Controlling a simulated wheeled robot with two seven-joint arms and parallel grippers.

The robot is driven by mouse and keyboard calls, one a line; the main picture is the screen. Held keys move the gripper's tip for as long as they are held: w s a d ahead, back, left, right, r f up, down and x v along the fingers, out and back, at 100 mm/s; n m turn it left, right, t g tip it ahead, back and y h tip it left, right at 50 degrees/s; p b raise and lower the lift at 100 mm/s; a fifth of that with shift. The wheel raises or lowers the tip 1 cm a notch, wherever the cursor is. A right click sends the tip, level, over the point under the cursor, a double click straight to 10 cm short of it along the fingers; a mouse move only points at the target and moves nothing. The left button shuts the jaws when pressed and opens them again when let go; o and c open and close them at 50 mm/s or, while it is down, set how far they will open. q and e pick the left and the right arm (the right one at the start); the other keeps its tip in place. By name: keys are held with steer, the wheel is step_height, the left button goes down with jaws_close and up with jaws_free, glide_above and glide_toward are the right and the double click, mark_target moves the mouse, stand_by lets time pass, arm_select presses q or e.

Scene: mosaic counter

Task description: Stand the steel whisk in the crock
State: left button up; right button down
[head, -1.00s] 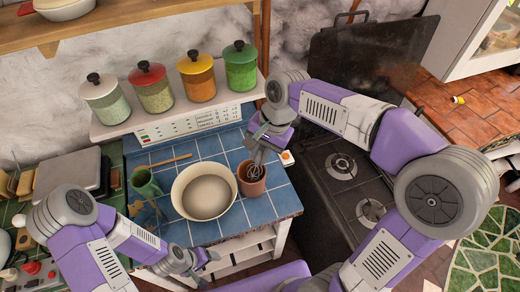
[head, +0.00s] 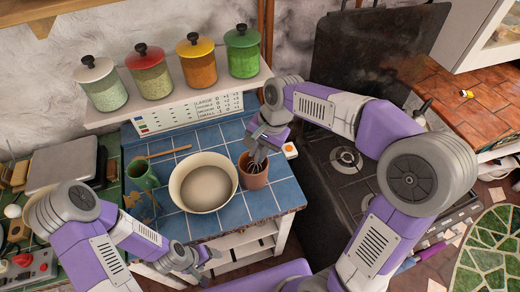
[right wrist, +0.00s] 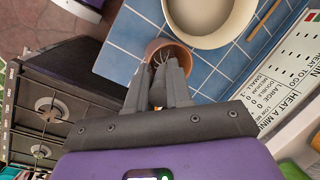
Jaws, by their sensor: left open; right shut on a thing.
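The terracotta crock (head: 254,177) stands on the blue tiled counter, just right of the cream bowl. It also shows in the right wrist view (right wrist: 184,55). My right gripper (head: 262,147) is above the crock, shut on the steel whisk (head: 254,165). The whisk's wire end points down into the crock's mouth; its wires also show in the right wrist view (right wrist: 161,56) inside the rim. The handle is mostly hidden by the fingers. Whether the wires touch the crock's bottom cannot be seen. My left gripper (head: 203,262) is open and empty near the counter's front edge.
The cream bowl (head: 203,182) stands close beside the crock. A green jug (head: 142,174) and a wooden spoon (head: 169,153) are further left. Several lidded jars stand on the shelf (head: 178,98) behind. A dark stove (head: 345,160) is at the right.

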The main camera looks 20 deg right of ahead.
steer(key=shift+w+f, duration=0.1)
steer(key=shift+f, duration=0.2)
steer(key=c, duration=0.9)
jaws_free()
steer(key=shift+c, duration=0.2)
steer(key=shift+o, duration=0.4)
steer(key=o, duration=0.7)
steer(key=shift+r, duration=0.1)
step_height(320, 180, up, 10)
steer(key=p, duration=0.9)
